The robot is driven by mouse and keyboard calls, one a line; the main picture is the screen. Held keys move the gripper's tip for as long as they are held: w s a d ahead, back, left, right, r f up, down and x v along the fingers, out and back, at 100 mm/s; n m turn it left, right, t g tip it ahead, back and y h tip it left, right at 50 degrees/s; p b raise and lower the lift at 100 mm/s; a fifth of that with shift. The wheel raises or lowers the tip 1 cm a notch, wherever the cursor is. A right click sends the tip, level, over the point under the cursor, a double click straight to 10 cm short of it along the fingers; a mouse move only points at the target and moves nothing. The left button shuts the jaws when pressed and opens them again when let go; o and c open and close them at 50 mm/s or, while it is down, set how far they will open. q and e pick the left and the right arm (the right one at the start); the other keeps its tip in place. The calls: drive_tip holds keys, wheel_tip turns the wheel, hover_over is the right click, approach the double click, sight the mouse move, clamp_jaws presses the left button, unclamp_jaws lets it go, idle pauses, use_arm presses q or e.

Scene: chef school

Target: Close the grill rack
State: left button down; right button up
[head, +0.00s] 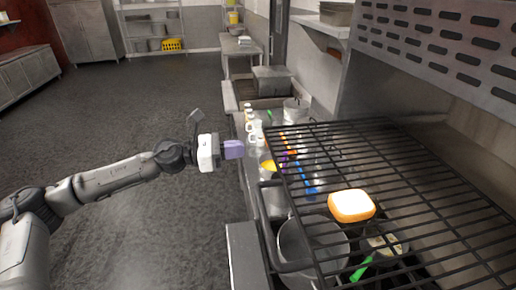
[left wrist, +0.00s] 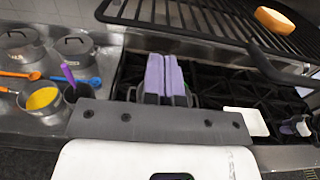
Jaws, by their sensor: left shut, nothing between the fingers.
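The grill rack (head: 405,165) is a dark wire grid, extended out over the cooktop on the right, with a bar handle (head: 266,225) along its front edge. A slice of bread (head: 351,206) lies on it. The rack also shows at the top of the left wrist view (left wrist: 205,18), with the bread (left wrist: 275,20) at its right. My left gripper (head: 236,149), with purple fingers, is shut and empty. It is left of the rack's far front corner, apart from it. In the left wrist view its fingers (left wrist: 165,76) point towards the cooktop.
Below the rack stand a large pot (head: 308,245) and a smaller pan (head: 384,242). White bottles (head: 254,130) stand on the counter beyond my left gripper. Lidded pots (left wrist: 20,42) and a yellow-filled pot (left wrist: 42,100) show in the left wrist view. The floor (head: 140,110) at left is clear.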

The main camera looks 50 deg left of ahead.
use_arm(q)
drive_tip(key=shift+p+x, duration=1.45)
drive_tip(key=shift+x, duration=1.35)
drive_tip(key=shift+w, duration=0.15)
